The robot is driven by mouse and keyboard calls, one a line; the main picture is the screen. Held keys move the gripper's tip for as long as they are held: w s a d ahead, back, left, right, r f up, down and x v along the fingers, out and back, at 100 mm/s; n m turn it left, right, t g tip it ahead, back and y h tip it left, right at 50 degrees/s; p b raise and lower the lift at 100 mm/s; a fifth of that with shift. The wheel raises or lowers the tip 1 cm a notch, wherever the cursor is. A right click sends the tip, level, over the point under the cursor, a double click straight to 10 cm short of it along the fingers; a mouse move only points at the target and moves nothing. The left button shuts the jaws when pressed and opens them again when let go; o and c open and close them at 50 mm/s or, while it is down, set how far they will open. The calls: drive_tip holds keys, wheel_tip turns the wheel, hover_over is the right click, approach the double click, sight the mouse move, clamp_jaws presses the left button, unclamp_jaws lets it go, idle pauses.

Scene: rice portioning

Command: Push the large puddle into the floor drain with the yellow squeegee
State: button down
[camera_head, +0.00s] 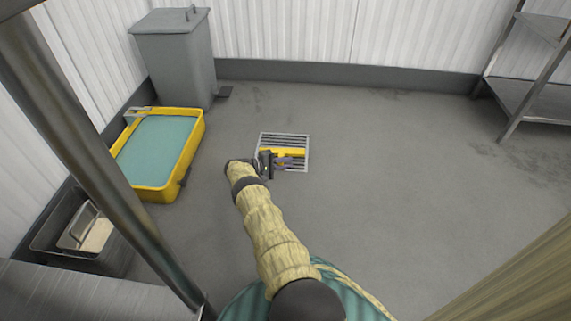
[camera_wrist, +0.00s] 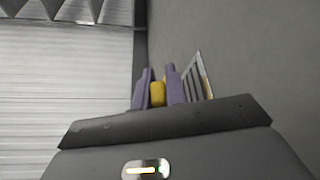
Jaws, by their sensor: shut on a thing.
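The yellow squeegee (camera_head: 293,152) lies over the floor drain, its yellow part crossing the grate. My gripper (camera_head: 281,163) is shut on the squeegee and sits over the drain's left and middle part. In the wrist view, the two purple fingers of my gripper (camera_wrist: 159,92) close on a yellow piece of the squeegee (camera_wrist: 157,94). The floor drain (camera_head: 298,139) is a square metal grate in the grey floor; its edge also shows in the wrist view (camera_wrist: 198,77). My gripper hides part of it. No clear large puddle shows; the floor around the drain looks mostly dry.
A yellow tub of teal liquid (camera_head: 188,165) stands left of the drain. A grey bin (camera_head: 175,60) stands at the back left. A metal container (camera_head: 70,243) is at the lower left. A metal shelf rack (camera_head: 530,100) stands at right. Dark marks stain the floor near the rack.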

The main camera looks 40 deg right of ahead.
wheel_tip(320, 180, up, 6)
drive_tip(key=p, duration=0.4)
idle(0.8)
